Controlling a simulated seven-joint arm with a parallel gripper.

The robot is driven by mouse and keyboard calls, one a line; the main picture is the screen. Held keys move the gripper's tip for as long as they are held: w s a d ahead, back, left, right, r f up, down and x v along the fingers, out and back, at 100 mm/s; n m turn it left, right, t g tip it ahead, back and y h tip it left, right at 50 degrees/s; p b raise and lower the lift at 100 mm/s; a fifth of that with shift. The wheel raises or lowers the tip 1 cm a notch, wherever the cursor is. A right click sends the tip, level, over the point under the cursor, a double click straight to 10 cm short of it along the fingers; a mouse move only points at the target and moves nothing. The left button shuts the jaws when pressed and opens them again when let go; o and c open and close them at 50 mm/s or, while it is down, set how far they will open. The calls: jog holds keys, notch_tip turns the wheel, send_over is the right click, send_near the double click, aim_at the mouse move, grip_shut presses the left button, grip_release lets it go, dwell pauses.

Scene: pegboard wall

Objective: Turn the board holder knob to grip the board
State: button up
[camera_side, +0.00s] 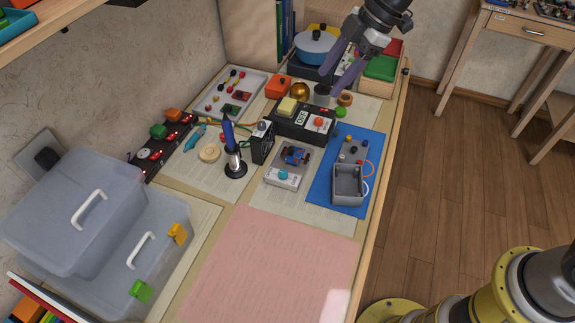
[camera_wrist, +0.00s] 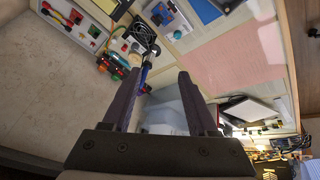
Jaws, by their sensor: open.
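The board holder (camera_side: 281,183) is a pale grey block on the paper-covered bench, in the middle of the side view. Its light-blue knob (camera_side: 283,175) is on the near part. A small dark-blue board (camera_side: 296,156) sits at the holder's far part. In the wrist view the holder shows at the top edge with the blue board (camera_wrist: 162,12) and the knob (camera_wrist: 177,34). My gripper (camera_side: 329,82) is open and empty, raised over the far part of the bench, apart from the holder. In the wrist view its two dark fingers (camera_wrist: 157,73) are spread.
A soldering iron in its stand (camera_side: 235,160) and a black fan box (camera_side: 262,143) stand left of the holder. A grey box (camera_side: 348,186) on a blue mat (camera_side: 322,190) is to the right. A black soldering station (camera_side: 303,122) lies behind. The pink mat (camera_side: 265,265) in front is clear.

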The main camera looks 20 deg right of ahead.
jog(key=w+a+f+g, duration=0.1)
jog(key=a+f, duration=0.2)
jog(key=f, duration=0.4)
jog(key=g, duration=0.1)
send_near(284, 172)
jog(key=x, duration=0.8)
grip_shut()
